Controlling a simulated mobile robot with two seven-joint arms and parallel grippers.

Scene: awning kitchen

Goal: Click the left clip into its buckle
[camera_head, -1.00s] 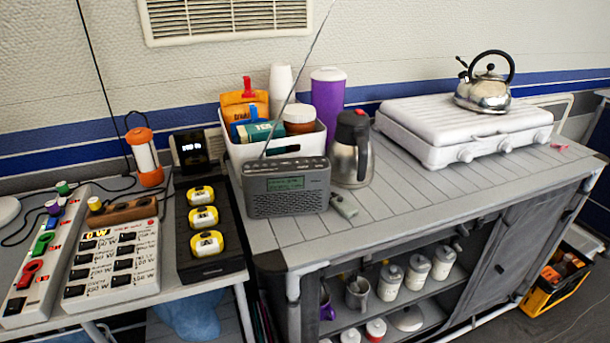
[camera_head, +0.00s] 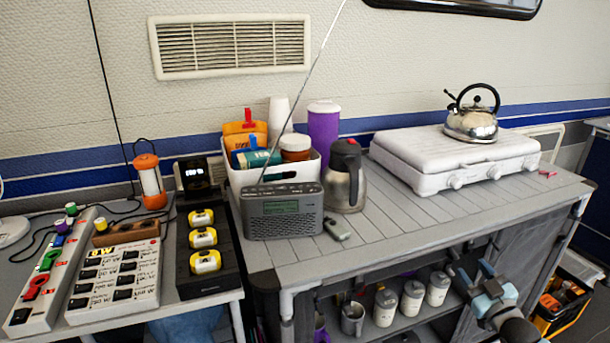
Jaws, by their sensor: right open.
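My right gripper (camera_head: 470,274) has come up in front of the cabinet at lower right, its arm entering from the bottom edge. It is open, with nothing visible between its fingers, near the grey fabric front (camera_head: 518,250) of the cabinet. I cannot make out the left clip or its buckle for certain. Small dark fittings under the counter's front edge, above the gripper, are too small to identify. My left gripper is not in view.
The counter (camera_head: 400,220) holds a radio (camera_head: 283,211), a steel jug (camera_head: 345,178), a white bin (camera_head: 275,176) and a white stove (camera_head: 455,160) with a kettle (camera_head: 471,115). Several white jars stand on the shelf left of my gripper. An orange toolbox (camera_head: 565,300) is at right.

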